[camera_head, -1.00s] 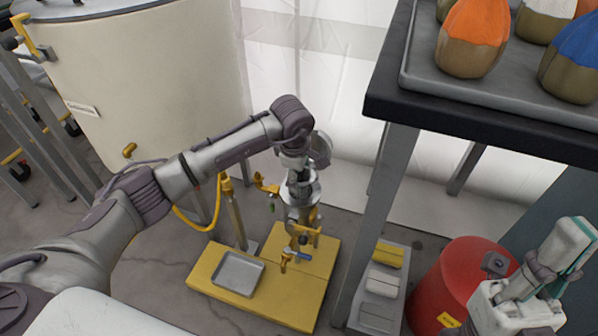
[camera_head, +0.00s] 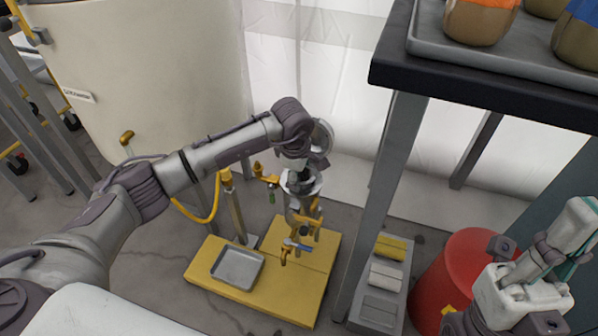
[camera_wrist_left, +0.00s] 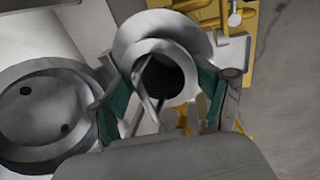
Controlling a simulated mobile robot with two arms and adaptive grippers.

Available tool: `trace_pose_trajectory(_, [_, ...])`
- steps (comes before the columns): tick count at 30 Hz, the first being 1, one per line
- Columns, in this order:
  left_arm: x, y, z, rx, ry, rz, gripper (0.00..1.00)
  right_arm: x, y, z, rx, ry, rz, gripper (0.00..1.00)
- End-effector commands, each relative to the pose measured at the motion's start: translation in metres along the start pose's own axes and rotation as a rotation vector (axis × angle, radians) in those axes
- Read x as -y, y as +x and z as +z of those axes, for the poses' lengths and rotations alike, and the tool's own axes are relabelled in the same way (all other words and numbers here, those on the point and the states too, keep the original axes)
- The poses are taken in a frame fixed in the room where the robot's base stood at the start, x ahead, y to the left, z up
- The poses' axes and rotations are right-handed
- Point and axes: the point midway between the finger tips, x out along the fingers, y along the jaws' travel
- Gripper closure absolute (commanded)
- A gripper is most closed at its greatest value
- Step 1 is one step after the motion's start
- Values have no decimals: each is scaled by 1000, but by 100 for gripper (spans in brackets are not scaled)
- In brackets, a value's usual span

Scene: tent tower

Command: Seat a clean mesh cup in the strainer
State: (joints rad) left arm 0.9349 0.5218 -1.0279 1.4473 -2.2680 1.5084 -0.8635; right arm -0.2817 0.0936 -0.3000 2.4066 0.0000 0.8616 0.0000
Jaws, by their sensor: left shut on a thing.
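In the left wrist view, my left gripper (camera_wrist_left: 163,95) has its teal pads against both sides of a round metal cup (camera_wrist_left: 168,50) with a flared rim and a dark inside. A thin metal strip crosses its mouth. I cannot tell whether the mesh is clean. In the head view, my left gripper (camera_head: 302,180) is over the strainer pipework (camera_head: 303,220), which has yellow fittings and a blue-handled valve. My gripper hides the strainer's opening, so I cannot tell whether the cup is inside it.
A yellow platform (camera_head: 220,290) with a shallow grey tray (camera_head: 237,268) lies below. A large cream tank (camera_head: 150,80) stands left. A dark table (camera_head: 480,90) and its leg stand right, near a red bin (camera_head: 440,275). A round grey part (camera_wrist_left: 40,110) lies left in the wrist view.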

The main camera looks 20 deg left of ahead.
Motion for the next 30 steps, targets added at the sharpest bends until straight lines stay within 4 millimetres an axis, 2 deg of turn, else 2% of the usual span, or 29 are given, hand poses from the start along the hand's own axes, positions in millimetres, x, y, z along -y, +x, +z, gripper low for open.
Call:
trace_pose_trajectory(1, [4,10,-1,-5,-2,-3,79,0,-2,0,-1,0,0,100])
trace_pose_trajectory(2, [4,11,-1,-5,-2,-3,87,0,-2,0,-1,0,0,100])
trace_pose_trajectory(14, [4,12,-2,-7,-2,-3,87,0,-2,1,-1,0,0,100])
trace_pose_trajectory(15, [4,12,-2,-7,-2,-3,18,0,-2,0,-1,0,0,100])
trace_pose_trajectory(18, [4,11,-2,-7,-2,-3,1,0,-2,0,-1,0,0,100])
trace_pose_trajectory(30, [2,5,-1,-4,-2,-1,0,0,-1,1,1,0,0,100])
